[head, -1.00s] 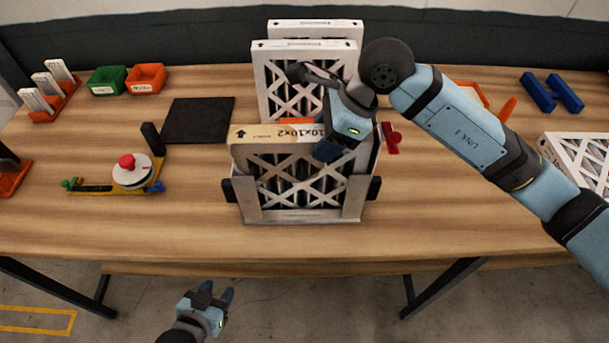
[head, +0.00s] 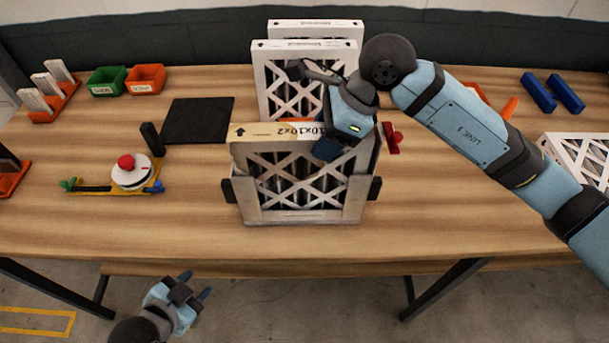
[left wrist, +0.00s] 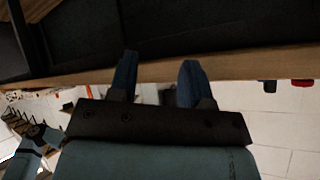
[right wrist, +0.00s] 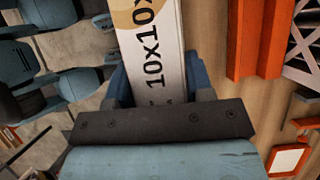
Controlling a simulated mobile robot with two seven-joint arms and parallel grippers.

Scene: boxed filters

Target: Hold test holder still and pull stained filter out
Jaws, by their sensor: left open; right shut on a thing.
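The stained filter (head: 275,134), a boxed filter with a white-and-tan edge marked 10x10x2, stands upright in the grey test holder (head: 252,214) at the middle of the table. Black knobs show on the holder's sides. My right gripper (head: 325,150) is shut on the filter's right part from above; the filter's printed edge (right wrist: 158,60) lies between its fingers in the right wrist view. My left gripper (head: 192,290) is open and empty, below and in front of the table's front edge. Its spread fingers (left wrist: 158,80) show in the left wrist view.
Two white filters (head: 290,60) stand behind the holder. A black mat (head: 198,120), a gauge with a red knob (head: 131,174), and green (head: 106,81) and orange (head: 146,79) bins lie left. More filters (head: 582,160) lie at right. Table is clear in front of the holder.

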